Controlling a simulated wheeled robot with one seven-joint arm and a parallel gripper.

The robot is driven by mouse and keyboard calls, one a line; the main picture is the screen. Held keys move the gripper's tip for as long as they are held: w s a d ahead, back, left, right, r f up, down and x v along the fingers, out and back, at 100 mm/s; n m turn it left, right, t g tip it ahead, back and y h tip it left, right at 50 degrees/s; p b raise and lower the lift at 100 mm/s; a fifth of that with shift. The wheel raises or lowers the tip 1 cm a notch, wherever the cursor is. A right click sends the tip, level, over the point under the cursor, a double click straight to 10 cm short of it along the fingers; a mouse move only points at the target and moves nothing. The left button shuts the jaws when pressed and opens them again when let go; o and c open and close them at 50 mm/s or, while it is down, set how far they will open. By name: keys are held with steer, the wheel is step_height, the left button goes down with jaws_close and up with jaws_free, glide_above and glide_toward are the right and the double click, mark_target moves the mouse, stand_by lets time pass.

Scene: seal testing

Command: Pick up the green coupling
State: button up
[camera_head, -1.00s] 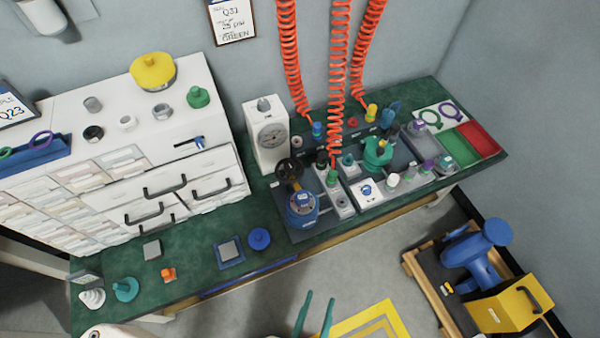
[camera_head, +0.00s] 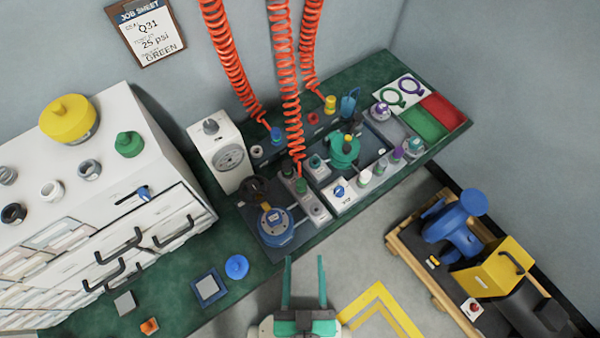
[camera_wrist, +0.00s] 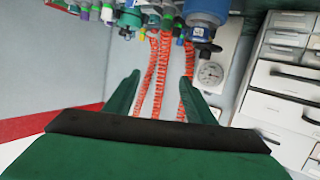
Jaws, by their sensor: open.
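The green coupling (camera_head: 301,186) sits at the lower end of the middle red coiled hose (camera_head: 287,90), at a grey block on the bench in the head view. My gripper (camera_head: 304,258) is open and empty, in front of the bench edge and below the coupling in the picture. Its two teal fingers point toward the bench. In the wrist view my gripper (camera_wrist: 161,78) has nothing between its fingers.
A blue round device (camera_head: 276,226) with a dark handwheel stands left of the coupling. A white gauge box (camera_head: 215,150) stands behind it. A blue coupling (camera_head: 276,134) and a yellow coupling (camera_head: 330,104) end the other hoses. A cart (camera_head: 440,285) stands on the floor at right.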

steer(key=w+d+f+n+h, duration=0.1)
steer(key=w+d+n, duration=0.1)
steer(key=w+d, duration=0.55)
steer(key=w+d+n+h, duration=0.15)
steer(key=w+d, duration=0.35)
steer(key=w, duration=0.5)
steer(key=w+d+r+m+g+h, duration=0.3)
steer(key=w+d+r+m+h, duration=0.1)
steer(key=w+d, duration=0.35)
steer(key=w+d+r+m+g+h, duration=0.3)
steer(key=w+d+r+m+h, duration=0.15)
steer(key=w+d, duration=0.35)
steer(key=m+g+y, duration=0.4)
steer(key=g+y, duration=0.5)
steer(key=y, duration=0.2)
glide_above(301, 182)
step_height(301, 182, down, 11)
steer(key=f, duration=0.5)
steer(key=shift+a+f, duration=0.15)
steer(key=shift+a, duration=0.15)
steer(key=f, duration=0.5)
steer(key=shift+w+d, duration=0.1)
steer(key=shift+d, duration=0.3)
steer(key=shift+a+f, duration=0.15)
steer(key=shift+f, duration=0.25)
